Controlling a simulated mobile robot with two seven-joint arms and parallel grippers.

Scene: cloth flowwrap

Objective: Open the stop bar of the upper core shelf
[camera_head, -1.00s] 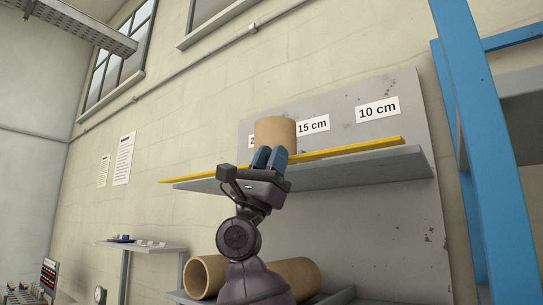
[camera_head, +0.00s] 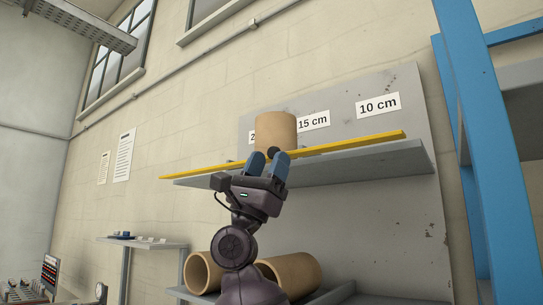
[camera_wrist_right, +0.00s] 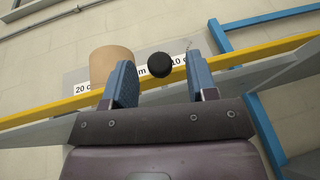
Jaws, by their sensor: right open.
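The yellow stop bar (camera_head: 345,144) runs along the front of the upper core shelf (camera_head: 375,163), slightly above its edge. In the right wrist view, the knob (camera_wrist_right: 159,64) shows between the open fingertips (camera_wrist_right: 160,72), apart from both. The yellow bar (camera_wrist_right: 265,50) passes behind the fingers. My left gripper is not in view.
One upright cardboard core (camera_head: 275,127) stands on the upper shelf behind the bar, partly covering size labels. Two cores (camera_head: 292,272) lie on a lower shelf. A blue frame post (camera_head: 490,150) stands at the right. A small side shelf (camera_head: 145,243) is at the left.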

